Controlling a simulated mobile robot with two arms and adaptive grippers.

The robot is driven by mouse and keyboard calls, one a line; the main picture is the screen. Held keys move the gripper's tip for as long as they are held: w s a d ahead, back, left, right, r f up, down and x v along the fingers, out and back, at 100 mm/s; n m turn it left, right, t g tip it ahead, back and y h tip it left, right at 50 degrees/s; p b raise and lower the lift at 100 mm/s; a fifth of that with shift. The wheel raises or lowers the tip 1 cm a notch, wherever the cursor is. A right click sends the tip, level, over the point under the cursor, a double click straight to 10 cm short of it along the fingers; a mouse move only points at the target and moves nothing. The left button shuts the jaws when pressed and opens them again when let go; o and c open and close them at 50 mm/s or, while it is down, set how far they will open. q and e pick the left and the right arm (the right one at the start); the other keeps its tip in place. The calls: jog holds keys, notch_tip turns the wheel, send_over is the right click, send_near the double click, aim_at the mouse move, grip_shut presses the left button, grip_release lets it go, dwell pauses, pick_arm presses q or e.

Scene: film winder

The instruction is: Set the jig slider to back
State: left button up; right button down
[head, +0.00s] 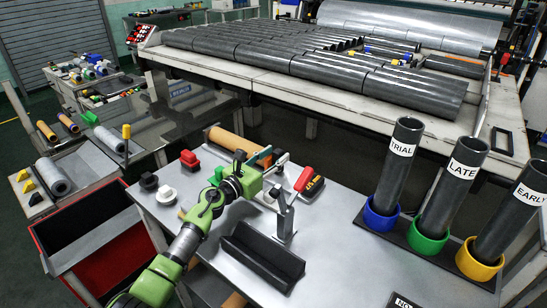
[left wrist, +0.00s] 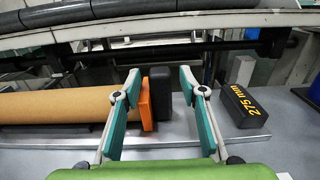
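My left gripper (head: 268,160) is open, with its teal-padded fingers spread above the back of the grey table. In the left wrist view, the left gripper (left wrist: 160,85) has an orange block (left wrist: 146,104) and a black block (left wrist: 162,87) showing between its fingers, farther off. The orange block is at the end of a brown tube (left wrist: 60,107) lying on the left. I cannot tell which part is the jig slider. A black block marked "275 mm" (left wrist: 249,106) stands to the right of the fingers. My right gripper is not in view.
A black angled trough (head: 262,258) lies in front. Labelled dark tubes (head: 393,168) stand in coloured cups on the right. Red, white and black pieces (head: 189,159) lie left.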

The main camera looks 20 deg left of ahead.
pick_arm(q)
grip_shut()
jog(key=d+p, duration=0.1)
jog(key=d, duration=0.1)
jog(key=s+d+p, duration=0.1)
jog(key=d, duration=0.1)
jog(key=s+d+p, duration=0.1)
jog(key=d, duration=0.1)
jog(key=shift+s, duration=0.15)
jog(key=shift+d+f, duration=0.15)
jog(key=shift+d, duration=0.05)
grip_release()
jog(key=shift+d, duration=0.15)
jog(key=shift+s, duration=0.1)
notch_tip(320, 180, up, 10)
dwell(0.4)
